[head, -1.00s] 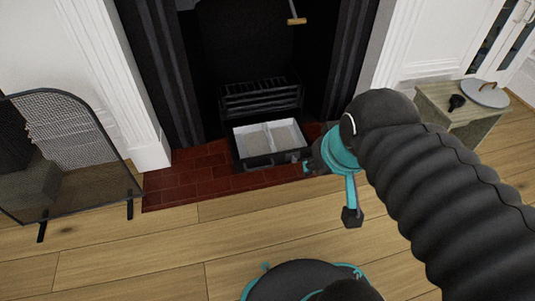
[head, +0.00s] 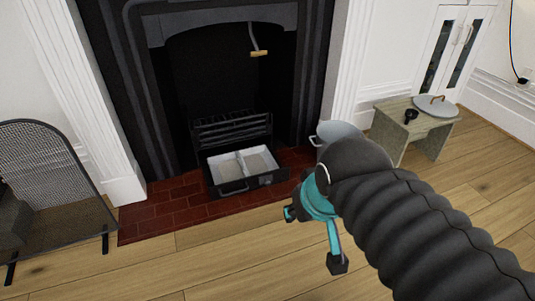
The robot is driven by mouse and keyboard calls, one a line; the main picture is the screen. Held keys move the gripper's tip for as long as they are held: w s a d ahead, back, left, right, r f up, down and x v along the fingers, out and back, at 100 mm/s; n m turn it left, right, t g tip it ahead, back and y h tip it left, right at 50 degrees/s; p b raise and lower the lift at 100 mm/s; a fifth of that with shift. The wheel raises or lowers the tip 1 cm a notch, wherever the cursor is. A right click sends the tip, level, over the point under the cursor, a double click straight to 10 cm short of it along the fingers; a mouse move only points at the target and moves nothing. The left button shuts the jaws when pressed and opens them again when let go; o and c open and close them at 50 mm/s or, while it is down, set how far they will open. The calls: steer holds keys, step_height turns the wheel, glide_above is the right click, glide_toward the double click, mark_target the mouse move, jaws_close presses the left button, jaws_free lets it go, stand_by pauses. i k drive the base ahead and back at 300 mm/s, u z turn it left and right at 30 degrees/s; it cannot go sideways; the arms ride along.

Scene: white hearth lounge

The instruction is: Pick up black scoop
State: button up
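A small black object that looks like the black scoop (head: 411,116) lies on the wooden stool (head: 388,118) at the right, left of a grey lid. It is too small to make out in detail. My gripper (head: 312,238), teal and black, hangs lower left of the stool, in front of the hearth. Its fingers are spread apart, open, with nothing seen between them. It is well away from the scoop.
The grey lid (head: 450,107) shares the stool top. A grey bucket (head: 338,131) stands behind my arm, partly hidden. An ash tray box (head: 215,180) sits on the red brick hearth (head: 160,217). A mesh fire screen (head: 60,170) stands left. Wooden floor is clear in front.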

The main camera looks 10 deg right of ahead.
mark_target(410, 114)
steer(key=u, duration=0.45)
steer(key=i, duration=1.5)
steer(key=z, duration=2.6)
steer(key=i, duration=1)
steer(key=z, duration=0.05)
